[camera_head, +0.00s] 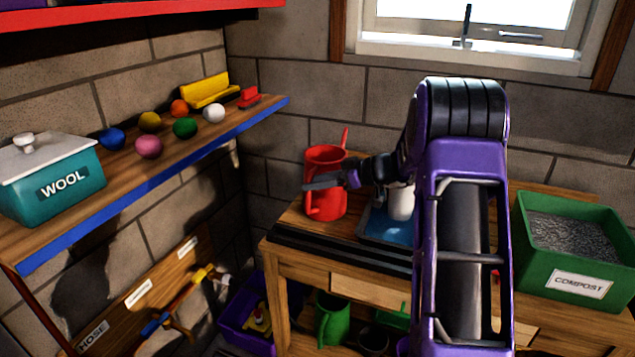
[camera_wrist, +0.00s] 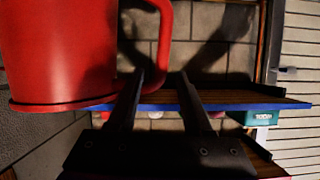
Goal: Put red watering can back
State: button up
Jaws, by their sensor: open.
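The red watering can (camera_head: 324,160) stands upright on the wooden bench (camera_head: 285,238), near its left end. My gripper (camera_head: 322,182) is beside the can, its fingers overlapping the can's front in the head view. In the wrist view the can's body (camera_wrist: 58,50) fills the upper left. Its handle (camera_wrist: 166,35) curves down to between the open fingertips of my gripper (camera_wrist: 163,76). I cannot tell whether either finger touches the handle. My wrist hides part of the bench beside the can.
A blue tray (camera_head: 376,228) with a white object (camera_head: 400,203) lies right of the can. A green compost box (camera_head: 570,283) stands at the right. The blue-edged shelf (camera_head: 150,185) at left holds several balls and a teal wool box (camera_head: 60,190).

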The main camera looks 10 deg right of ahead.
jog(key=v, duration=1.2)
